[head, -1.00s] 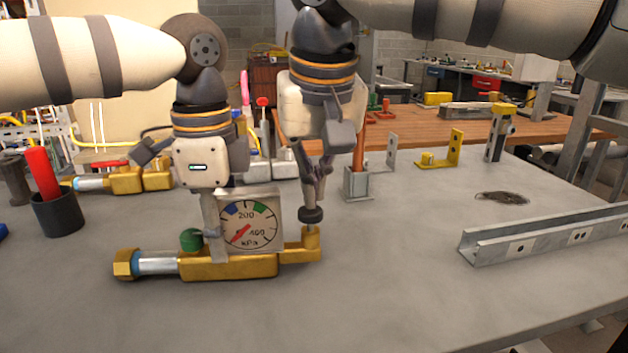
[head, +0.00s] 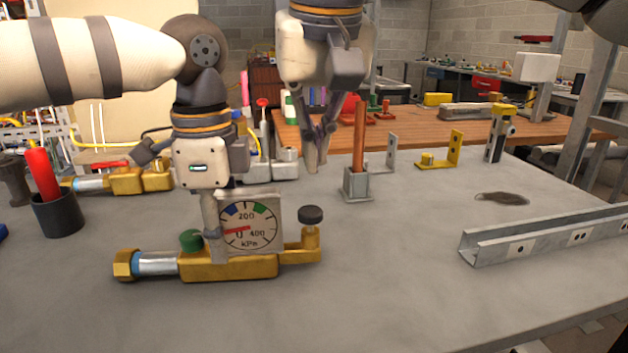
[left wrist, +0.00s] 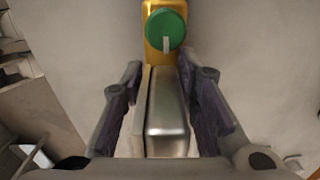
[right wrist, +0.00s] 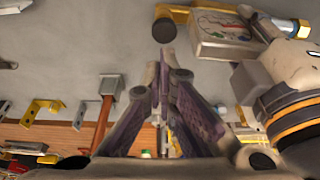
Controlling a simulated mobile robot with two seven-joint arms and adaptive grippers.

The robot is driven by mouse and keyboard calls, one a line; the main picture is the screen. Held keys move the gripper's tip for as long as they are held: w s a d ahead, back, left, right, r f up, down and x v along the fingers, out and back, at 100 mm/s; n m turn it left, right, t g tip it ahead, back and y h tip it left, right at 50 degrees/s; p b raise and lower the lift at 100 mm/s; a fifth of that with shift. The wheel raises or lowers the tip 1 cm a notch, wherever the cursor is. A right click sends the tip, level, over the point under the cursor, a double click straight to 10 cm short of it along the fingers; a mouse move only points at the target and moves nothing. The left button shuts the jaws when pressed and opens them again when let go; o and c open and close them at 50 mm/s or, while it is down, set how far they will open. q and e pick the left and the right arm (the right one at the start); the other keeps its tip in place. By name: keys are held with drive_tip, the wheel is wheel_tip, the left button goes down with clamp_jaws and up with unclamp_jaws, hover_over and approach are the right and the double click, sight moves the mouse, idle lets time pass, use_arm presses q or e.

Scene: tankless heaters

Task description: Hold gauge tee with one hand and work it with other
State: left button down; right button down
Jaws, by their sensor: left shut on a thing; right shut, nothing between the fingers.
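The brass gauge tee (head: 229,267) lies on the grey bench, with a round dial gauge (head: 250,232), a green knob (head: 191,240) and a dark round cap (head: 311,214) on its right-hand upright end. The dial's red needle points left. The cap also shows in the right wrist view (right wrist: 164,30).
An orange-brown rod in a square grey holder (head: 357,184) stands just right of my right gripper. A metal channel (head: 545,235) lies at the right. A dark cup (head: 58,214) with a red stick stands at the left. The bench front is clear.

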wheel_tip(320, 180, up, 6)
hover_over(314, 208)
drive_tip(key=s, duration=0.3)
drive_tip(key=shift+w+d+f, duration=0.1)
drive_tip(key=shift+d+f, duration=0.05)
drive_tip(key=shift+d, duration=0.05)
idle(1.7)
wheel_tip(314, 208, up, 2)
drive_tip(key=shift+r, duration=0.2)
drive_tip(key=x, duration=0.8)
drive_tip(key=s+x, duration=0.1)
drive_tip(key=x, duration=0.4)
drive_tip(key=shift+f, duration=0.65)
